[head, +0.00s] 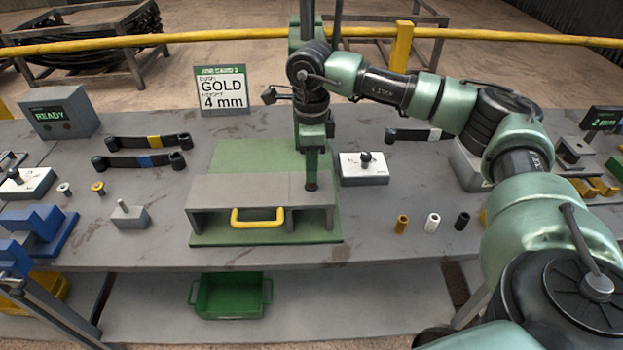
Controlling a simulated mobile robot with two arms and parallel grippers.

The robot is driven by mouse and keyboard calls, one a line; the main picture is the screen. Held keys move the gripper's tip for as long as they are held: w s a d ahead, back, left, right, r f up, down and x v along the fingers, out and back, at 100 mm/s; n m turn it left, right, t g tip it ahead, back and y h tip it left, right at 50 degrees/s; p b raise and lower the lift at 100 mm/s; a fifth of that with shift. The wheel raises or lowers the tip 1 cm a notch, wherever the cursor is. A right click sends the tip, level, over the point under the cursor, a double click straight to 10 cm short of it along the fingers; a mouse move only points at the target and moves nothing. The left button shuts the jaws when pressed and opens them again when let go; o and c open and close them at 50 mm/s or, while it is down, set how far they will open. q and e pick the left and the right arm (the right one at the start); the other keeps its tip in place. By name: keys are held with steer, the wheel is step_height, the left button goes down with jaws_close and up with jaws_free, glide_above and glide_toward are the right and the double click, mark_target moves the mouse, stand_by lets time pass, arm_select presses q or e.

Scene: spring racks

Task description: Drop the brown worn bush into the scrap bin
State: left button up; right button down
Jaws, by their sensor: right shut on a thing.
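My right gripper (312,172) points straight down over the right end of a grey housing with a yellow handle (258,218), on a green base plate. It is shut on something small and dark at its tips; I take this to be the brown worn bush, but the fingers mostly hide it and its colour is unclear. No bin is marked as scrap. A green open bin (232,297) stands on the shelf below the bench, and a yellow bin (48,292) shows at the lower left. My left gripper is not in view.
An ochre bush (402,223), a white bush (432,222) and a black bush (462,221) stand right of the housing. A white block with a black knob (364,168) is nearby. The card (221,90) reads gold, 4 mm. Blue fixtures (40,230) stand at left.

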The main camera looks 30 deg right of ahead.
steer(key=shift+r+p, duration=1.4)
steer(key=shift+r, duration=1.05)
